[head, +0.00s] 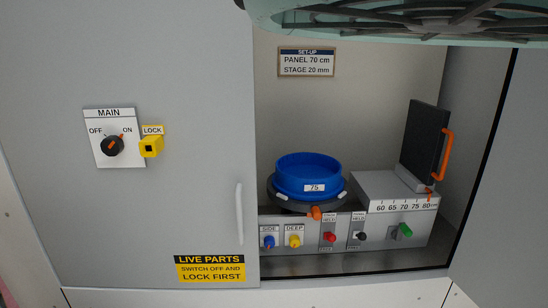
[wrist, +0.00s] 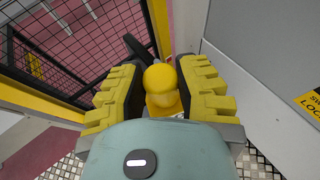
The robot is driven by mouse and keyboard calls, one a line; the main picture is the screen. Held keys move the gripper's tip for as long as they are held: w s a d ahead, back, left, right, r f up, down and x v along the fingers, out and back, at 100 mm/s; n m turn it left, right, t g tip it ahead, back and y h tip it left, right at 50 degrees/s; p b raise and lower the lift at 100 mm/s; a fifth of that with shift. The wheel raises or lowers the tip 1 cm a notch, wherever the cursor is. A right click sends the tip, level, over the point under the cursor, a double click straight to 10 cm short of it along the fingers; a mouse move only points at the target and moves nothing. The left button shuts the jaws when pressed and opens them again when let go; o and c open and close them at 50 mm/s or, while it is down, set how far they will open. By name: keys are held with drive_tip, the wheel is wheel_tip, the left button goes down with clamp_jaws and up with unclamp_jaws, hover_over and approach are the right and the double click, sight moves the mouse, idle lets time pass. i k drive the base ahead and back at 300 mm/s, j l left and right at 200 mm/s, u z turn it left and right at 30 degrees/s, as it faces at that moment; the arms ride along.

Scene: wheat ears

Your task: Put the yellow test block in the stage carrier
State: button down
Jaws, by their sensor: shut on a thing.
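The yellow test block (wrist: 161,90) shows in the wrist view with a rounded knob on top. My gripper (wrist: 163,88) is shut on it, with ridged yellow pads on both sides. Its lower part is partly hidden by my wrist. In the head view, a round blue carrier marked 75 (head: 308,176), which looks like the stage carrier, sits on a dark round base in the open cabinet. Its inside looks empty. My gripper and the yellow block are not seen in the head view.
A control panel (head: 380,240) with several knobs lies in front of the blue carrier. A dark upright plate with an orange handle (head: 447,155) stands to its right. A grey door (head: 190,60) with a MAIN switch (head: 112,146) is at left. The wrist view shows mesh fencing (wrist: 75,45).

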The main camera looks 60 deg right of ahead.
sight(308, 174)
drive_tip(key=l+z, duration=0.1)
drive_tip(key=z, duration=0.85)
drive_tip(key=i+l+z, duration=0.1)
drive_tip(key=z, duration=0.35)
